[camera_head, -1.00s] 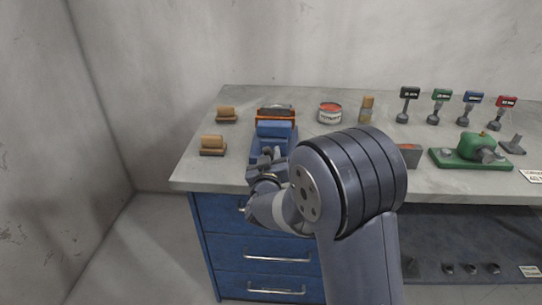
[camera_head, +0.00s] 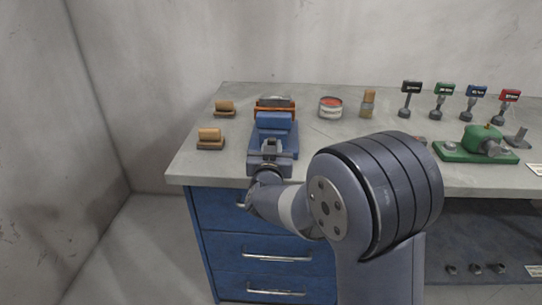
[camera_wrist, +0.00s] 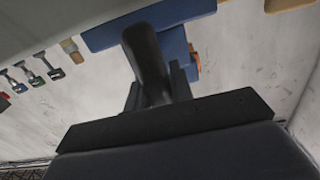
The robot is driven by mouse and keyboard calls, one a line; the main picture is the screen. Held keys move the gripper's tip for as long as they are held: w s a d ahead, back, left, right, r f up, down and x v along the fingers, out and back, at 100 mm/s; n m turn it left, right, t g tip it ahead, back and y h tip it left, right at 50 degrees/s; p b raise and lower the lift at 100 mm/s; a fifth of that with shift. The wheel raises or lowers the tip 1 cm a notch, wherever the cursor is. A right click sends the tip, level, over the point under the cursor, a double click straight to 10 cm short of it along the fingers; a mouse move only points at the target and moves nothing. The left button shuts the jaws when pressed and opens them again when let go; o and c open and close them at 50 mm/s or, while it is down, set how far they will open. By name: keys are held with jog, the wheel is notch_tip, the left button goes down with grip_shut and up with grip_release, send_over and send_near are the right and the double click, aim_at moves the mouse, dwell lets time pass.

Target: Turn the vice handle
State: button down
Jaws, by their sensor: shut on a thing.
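The blue vice (camera_head: 273,138) stands at the left front of the workbench, with an orange-edged part at its back. My gripper (camera_head: 269,152) is at the vice's near end, over the bench's front edge. In the wrist view my gripper (camera_wrist: 157,92) is shut on a dark rounded bar, the vice handle (camera_wrist: 146,55), which stands between the two fingers. The blue vice body (camera_wrist: 175,42) shows behind it. In the head view my gripper and wrist hide most of the handle.
Two wooden-topped blocks (camera_head: 210,138) lie left of the vice. A red-and-white tin (camera_head: 330,107) and a cork-topped jar (camera_head: 368,103) stand right of it. A green machine (camera_head: 478,146) and several labelled stands are farther right. Blue drawers (camera_head: 274,241) are below.

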jog(key=m+b, duration=0.1)
jog(key=m, duration=0.1)
jog(key=m+b, duration=0.1)
jog(key=b, duration=0.1)
jog(key=m+b, duration=0.2)
jog(key=shift+d+f+m, duration=0.3)
jog(key=shift+d+m+b, duration=0.1)
jog(key=shift+m+b, duration=1.45)
jog(key=shift+m, duration=0.45)
jog(key=c, duration=2.2)
grip_release()
jog(key=c, duration=2.2)
grip_release()
jog(key=c, duration=1.2)
grip_release()
jog(key=shift+d+r, duration=0.1)
jog(key=shift+c, duration=0.2)
jog(key=s+p, duration=0.1)
jog(key=s, duration=1)
jog(key=shift+a, duration=0.2)
